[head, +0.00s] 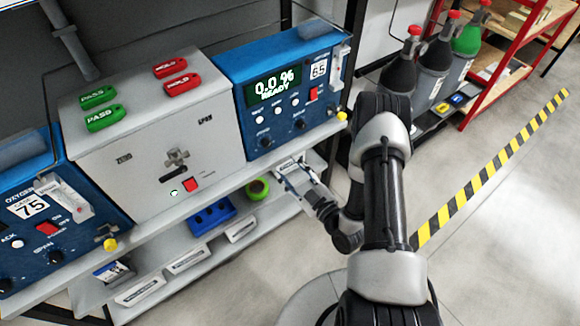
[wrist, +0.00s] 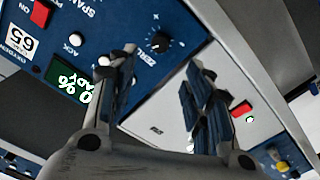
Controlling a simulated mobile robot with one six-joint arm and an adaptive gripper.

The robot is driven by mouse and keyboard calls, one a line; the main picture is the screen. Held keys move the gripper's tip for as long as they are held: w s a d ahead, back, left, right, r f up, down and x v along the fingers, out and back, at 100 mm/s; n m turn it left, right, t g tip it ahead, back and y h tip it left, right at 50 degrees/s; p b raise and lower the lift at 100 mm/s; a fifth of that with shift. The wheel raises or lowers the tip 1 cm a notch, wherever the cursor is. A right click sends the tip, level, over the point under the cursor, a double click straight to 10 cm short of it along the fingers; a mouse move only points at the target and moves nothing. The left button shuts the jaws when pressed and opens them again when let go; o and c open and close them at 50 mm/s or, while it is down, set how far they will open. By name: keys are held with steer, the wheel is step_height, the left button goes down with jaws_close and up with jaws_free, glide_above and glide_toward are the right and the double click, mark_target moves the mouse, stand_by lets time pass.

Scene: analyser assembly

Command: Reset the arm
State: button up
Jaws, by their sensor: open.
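My arm rises at the right of centre in the head view and bends down and left to the bench. My gripper (head: 298,180) is beside the front edge of the upper shelf, below the right blue analyser (head: 285,85). In the wrist view my gripper (wrist: 160,85) has its two fingers spread apart with nothing between them. The blue analyser's panel (wrist: 165,20) and the grey box (wrist: 180,115) show behind the fingers. The analyser's display reads 0.0 % READY, and its tag reads 65.
The grey box (head: 155,125) carries two green PASS tags and two red HOLD tags. Another blue analyser (head: 45,215), tagged 75, stands left. A green roll (head: 257,188) and blue holder (head: 211,214) sit below. Gas cylinders (head: 432,75) stand back right. Floor beyond the striped tape (head: 490,175) is clear.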

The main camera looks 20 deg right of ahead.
steer(key=w+d+r+g+h, duration=0.2)
steer(key=w+r+g, duration=0.2)
steer(key=w+r, duration=0.4)
steer(key=s+d+r+m+g+h, duration=0.2)
steer(key=s+r+g+h, duration=0.15)
steer(key=r, duration=0.75)
steer(key=s+a+r+m+g, duration=0.1)
steer(key=s+a+r+m, duration=0.1)
steer(key=s, duration=0.8)
steer(key=s+a+r+m+g, duration=0.2)
steer(key=s+r, duration=0.3)
steer(key=s, duration=0.5)
steer(key=s+a+r+m+g, duration=0.2)
steer(key=s+a+r+m, duration=0.1)
steer(key=s, duration=0.7)
steer(key=shift+a+r, duration=0.15)
steer(key=shift+r, duration=0.05)
stand_by(2.3)
